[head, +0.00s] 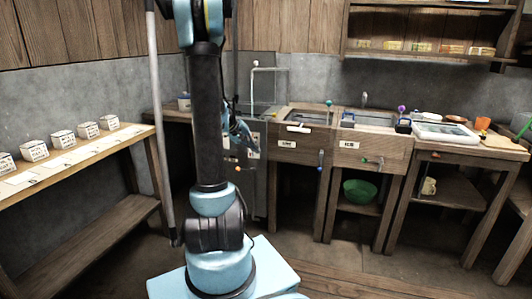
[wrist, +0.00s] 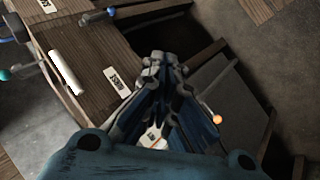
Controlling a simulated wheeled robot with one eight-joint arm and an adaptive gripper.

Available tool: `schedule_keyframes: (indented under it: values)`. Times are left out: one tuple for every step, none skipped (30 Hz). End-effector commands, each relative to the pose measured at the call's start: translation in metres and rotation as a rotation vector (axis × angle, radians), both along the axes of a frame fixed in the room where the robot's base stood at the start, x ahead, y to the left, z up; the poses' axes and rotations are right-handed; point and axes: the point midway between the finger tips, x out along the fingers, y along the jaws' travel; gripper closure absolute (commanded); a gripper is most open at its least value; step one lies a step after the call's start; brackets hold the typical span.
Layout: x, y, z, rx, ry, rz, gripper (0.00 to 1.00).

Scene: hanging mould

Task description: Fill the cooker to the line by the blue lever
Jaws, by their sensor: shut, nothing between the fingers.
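The blue lever (head: 321,160) sticks out low on the front of the left wooden counter unit; its blue knob also shows at the top of the wrist view (wrist: 111,12). I cannot tell for sure which unit is the cooker: a grey box (head: 262,150) with a bent pipe above it stands partly behind my arm, left of the wooden units. No fill line can be made out. My gripper (head: 240,135) is shut and empty in front of the grey box, left of the blue lever.
A teal knob (head: 329,103) and a white handle (head: 298,129) are on the left wooden unit. A purple knob (head: 402,109) stands on the right unit, above a green bowl (head: 360,190). Several labelled boxes (head: 62,138) line the left shelf. The floor before the counters looks clear.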

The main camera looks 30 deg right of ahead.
Motion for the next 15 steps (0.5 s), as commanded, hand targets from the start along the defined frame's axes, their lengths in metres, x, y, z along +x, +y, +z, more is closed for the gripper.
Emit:
schedule_keyframes:
  values:
    - [-0.006,0.016,0.006,0.02,-0.005,0.016,1.0]
    - [-0.009,0.024,0.009,0.031,-0.008,0.024,1.0]
    - [-0.013,0.034,0.013,0.048,-0.012,0.036,1.0]
    - [-0.016,0.043,0.016,0.061,-0.015,0.043,1.0]
    - [-0.02,0.051,0.018,0.073,-0.018,0.052,1.0]
    - [-0.024,0.062,0.021,0.089,-0.021,0.063,1.0]
    - [-0.028,0.069,0.023,0.101,-0.023,0.072,1.0]
    - [-0.032,0.077,0.025,0.115,-0.026,0.08,1.0]
    - [-0.037,0.088,0.028,0.13,-0.028,0.092,1.0]
    - [-0.041,0.096,0.029,0.143,-0.03,0.1,1.0]
    - [-0.046,0.104,0.031,0.155,-0.032,0.109,1.0]
    - [-0.052,0.114,0.032,0.172,-0.035,0.12,1.0]
    - [-0.056,0.122,0.034,0.184,-0.037,0.13,1.0]
    - [-0.061,0.13,0.035,0.197,-0.038,0.137,1.0]
    - [-0.067,0.139,0.036,0.214,-0.04,0.148,1.0]
